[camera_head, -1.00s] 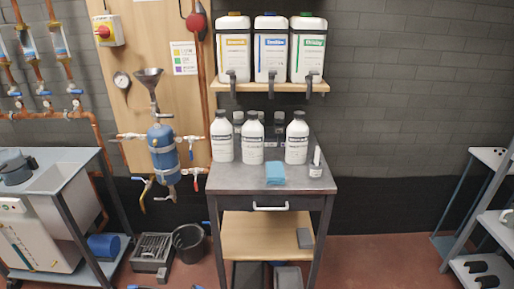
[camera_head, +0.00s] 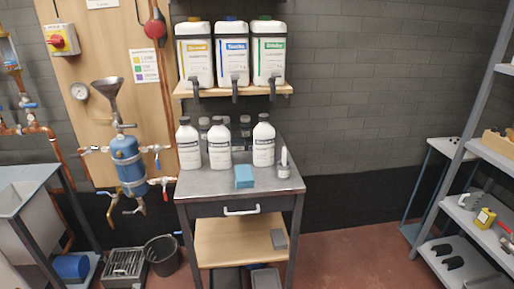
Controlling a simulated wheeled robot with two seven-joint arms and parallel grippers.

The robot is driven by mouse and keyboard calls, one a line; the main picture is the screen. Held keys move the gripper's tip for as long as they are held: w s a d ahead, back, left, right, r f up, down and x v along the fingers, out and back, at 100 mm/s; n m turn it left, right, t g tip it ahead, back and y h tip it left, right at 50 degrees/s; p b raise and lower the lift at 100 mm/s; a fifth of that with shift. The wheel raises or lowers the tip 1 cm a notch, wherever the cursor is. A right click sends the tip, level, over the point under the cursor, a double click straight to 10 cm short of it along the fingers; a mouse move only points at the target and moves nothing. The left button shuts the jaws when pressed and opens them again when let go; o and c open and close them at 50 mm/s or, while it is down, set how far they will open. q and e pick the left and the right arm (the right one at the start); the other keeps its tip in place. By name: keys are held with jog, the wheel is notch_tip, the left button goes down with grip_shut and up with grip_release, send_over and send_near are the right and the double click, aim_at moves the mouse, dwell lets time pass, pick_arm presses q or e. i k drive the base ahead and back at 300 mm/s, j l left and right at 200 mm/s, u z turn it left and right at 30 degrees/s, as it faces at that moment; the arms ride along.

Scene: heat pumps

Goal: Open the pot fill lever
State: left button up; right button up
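The blue pot (camera_head: 129,164) is mounted on the wooden board at the left, upright, with a grey metal funnel (camera_head: 107,92) above it. Below the funnel there is a small valve area (camera_head: 123,126); its lever is too small to read. Neither of my grippers is in view.
A metal-topped table (camera_head: 205,184) with several white bottles and a blue cloth (camera_head: 244,176) stands right of the pot. A black bucket (camera_head: 161,255) and a grey crate (camera_head: 124,264) are on the floor below. Shelving (camera_head: 470,150) stands at right, with open floor (camera_head: 345,235) between.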

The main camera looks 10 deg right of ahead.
aim_at(115, 124)
jog(key=i+j+u, duration=0.3)
jog(key=i+j, duration=0.2)
jog(key=i+j+u, duration=0.3)
jog(key=i, duration=0.25)
